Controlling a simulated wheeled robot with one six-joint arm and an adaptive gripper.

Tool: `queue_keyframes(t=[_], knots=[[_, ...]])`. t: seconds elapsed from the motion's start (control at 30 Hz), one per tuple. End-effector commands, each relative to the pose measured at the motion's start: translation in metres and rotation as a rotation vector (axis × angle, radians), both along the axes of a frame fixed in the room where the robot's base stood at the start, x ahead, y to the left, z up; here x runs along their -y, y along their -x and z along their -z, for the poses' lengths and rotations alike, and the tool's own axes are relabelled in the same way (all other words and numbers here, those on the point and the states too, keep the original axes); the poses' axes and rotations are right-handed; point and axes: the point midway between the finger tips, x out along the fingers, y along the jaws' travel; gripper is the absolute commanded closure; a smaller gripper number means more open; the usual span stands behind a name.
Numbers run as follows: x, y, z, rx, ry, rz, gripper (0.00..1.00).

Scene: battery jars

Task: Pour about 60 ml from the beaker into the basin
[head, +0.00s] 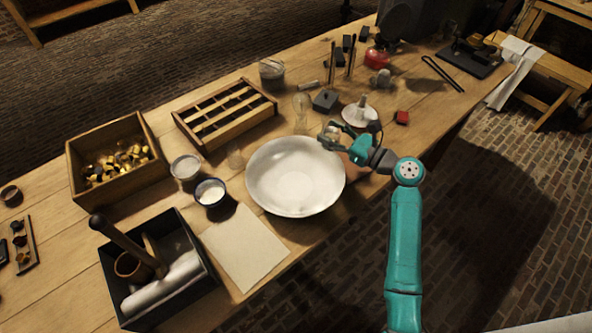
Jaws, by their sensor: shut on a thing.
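The wide white basin (270,193) stands near the table's front edge. My gripper (335,132) is above the basin's upper right rim, reaching in from the right. It is shut on a small clear glass vessel, which I take as the beaker (327,138). The fingers hide part of the beaker, and its tilt and liquid level are too small to tell. No stream of liquid shows between beaker and basin. The inside of the basin looks plain white; I cannot tell whether it holds liquid.
A clear glass flask (302,112) stands just behind the basin, and a white funnel-like dish (359,113) beyond my gripper. Left of the basin are a small bowl of white powder (210,193) and a glass jar (185,168). A pale sheet (245,247) lies in front.

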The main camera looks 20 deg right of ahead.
Motion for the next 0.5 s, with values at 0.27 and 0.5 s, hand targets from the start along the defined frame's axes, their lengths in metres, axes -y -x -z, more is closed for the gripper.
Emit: queue_keyframes(t=[0.27, 0.5], knots=[[-0.008, 0.003, -0.004, 0.046, 0.136, -0.001, 0.86], [-0.017, 0.006, -0.006, 0.096, 0.285, -0.001, 0.86]])
